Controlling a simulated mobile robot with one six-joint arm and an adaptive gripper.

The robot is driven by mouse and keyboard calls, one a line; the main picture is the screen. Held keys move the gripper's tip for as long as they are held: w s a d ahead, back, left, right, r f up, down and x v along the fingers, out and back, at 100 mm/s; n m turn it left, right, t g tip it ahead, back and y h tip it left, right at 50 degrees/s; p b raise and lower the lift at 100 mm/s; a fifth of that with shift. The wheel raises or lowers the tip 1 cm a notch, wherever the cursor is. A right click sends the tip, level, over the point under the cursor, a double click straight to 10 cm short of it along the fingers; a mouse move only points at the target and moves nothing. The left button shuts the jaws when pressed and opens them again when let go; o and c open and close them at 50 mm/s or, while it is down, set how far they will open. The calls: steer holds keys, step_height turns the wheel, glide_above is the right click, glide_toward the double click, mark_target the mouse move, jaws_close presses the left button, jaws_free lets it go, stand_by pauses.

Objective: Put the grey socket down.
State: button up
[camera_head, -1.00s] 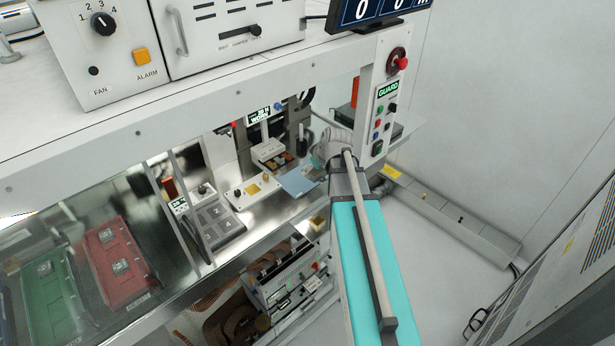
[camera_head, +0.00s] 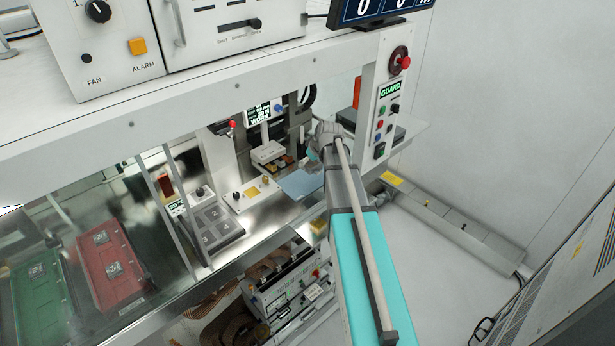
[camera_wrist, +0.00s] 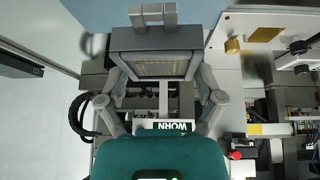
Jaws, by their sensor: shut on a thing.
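The grey socket (camera_wrist: 157,62) is a dark grey block with rows of gold contacts, in the upper middle of the wrist view. My gripper (camera_wrist: 158,82) is shut on it, with a finger at each side. In the head view my gripper (camera_head: 316,152) is inside the handler, under the upper housing, near the right post. The socket cannot be made out clearly there. A light blue mat (camera_head: 301,184) lies on the deck just left of and below my gripper. A blue surface, seemingly this mat, shows behind the socket in the wrist view (camera_wrist: 85,14).
A white block with a yellow pad (camera_head: 253,190) and a grey numbered tray (camera_head: 212,226) stand left of the mat. The guard panel post (camera_head: 385,110) is close on the right. The housing's front edge (camera_head: 200,110) hangs above.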

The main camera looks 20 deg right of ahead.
steer(key=b, duration=0.4)
glide_toward(305, 175)
steer(key=shift+w+a+f, duration=0.25)
steer(key=shift+w+f, duration=0.15)
steer(key=shift+w, duration=0.2)
steer(key=shift+w+a+f, duration=0.2)
steer(key=shift+w+f, duration=0.2)
steer(key=shift+w, duration=0.15)
steer(key=shift+w+d+f+b, duration=0.1)
steer(key=shift+w+f+b, duration=0.4)
steer(key=shift+f+b, duration=0.25)
steer(key=shift+s+f+b, duration=0.1)
steer(key=shift+f+b, duration=1.2)
steer(key=shift+b, duration=0.05)
steer(key=shift+f, duration=0.1)
steer(key=o, duration=1)
